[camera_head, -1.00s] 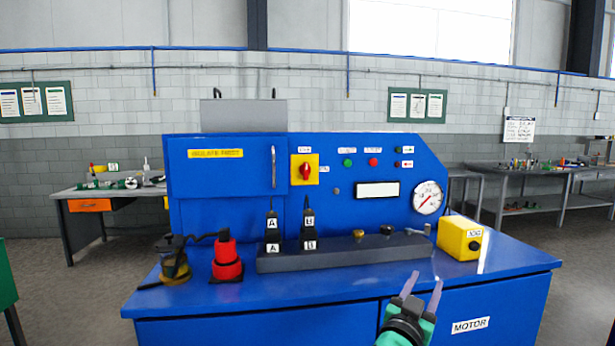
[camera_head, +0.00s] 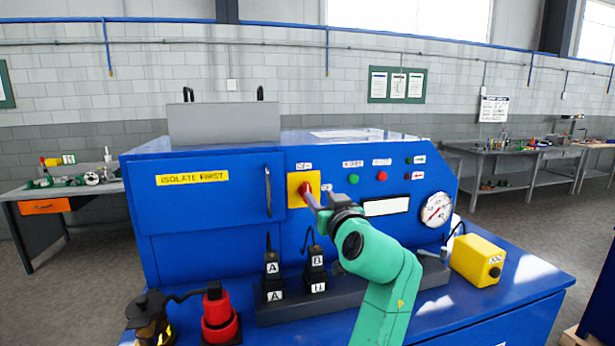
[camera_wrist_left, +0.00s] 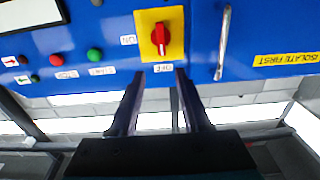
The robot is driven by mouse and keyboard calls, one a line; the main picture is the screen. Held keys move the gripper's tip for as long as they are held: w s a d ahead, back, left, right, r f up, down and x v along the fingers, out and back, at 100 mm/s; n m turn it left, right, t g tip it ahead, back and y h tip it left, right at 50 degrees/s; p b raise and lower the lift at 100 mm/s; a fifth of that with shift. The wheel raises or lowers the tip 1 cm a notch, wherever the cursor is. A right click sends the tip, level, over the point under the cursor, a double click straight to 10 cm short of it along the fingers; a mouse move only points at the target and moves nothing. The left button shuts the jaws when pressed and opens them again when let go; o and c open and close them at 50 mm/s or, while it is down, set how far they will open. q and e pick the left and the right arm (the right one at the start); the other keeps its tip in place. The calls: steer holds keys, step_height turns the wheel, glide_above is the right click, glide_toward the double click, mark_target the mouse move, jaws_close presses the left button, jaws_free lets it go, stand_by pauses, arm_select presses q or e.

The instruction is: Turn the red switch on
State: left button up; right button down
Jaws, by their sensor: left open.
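The red switch (camera_head: 305,186) is a rotary knob on a yellow plate (camera_head: 294,179) on the blue machine's front panel. In the left wrist view, which is upside down, the red switch (camera_wrist_left: 160,38) has its pale line in line with the OFF label (camera_wrist_left: 163,68); the ON label (camera_wrist_left: 128,40) is to one side. My left gripper (camera_head: 317,194) is in front of the panel by the knob, partly covering it in the head view. In the wrist view, my left gripper (camera_wrist_left: 160,74) is open and empty, its fingertips lined up either side of the knob, seemingly short of it. My right gripper is not in view.
Green (camera_head: 353,179) and red (camera_head: 382,176) buttons and a gauge (camera_head: 436,209) are right of the switch. A door handle (camera_head: 268,191) stands out to its left.

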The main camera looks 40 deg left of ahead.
mark_target(308, 186)
arm_select(q)
steer(key=p+x, duration=0.1)
steer(key=x, duration=0.2)
steer(key=p+x, duration=0.1)
steer(key=x, duration=0.5)
steer(key=shift+s+a+f+p, duration=0.15)
steer(key=shift+a+f+p, duration=0.2)
steer(key=shift+a+p, duration=0.1)
steer(key=shift+d, duration=0.2)
steer(key=shift+c, duration=0.3)
steer(key=shift+a, duration=0.1)
jaws_close()
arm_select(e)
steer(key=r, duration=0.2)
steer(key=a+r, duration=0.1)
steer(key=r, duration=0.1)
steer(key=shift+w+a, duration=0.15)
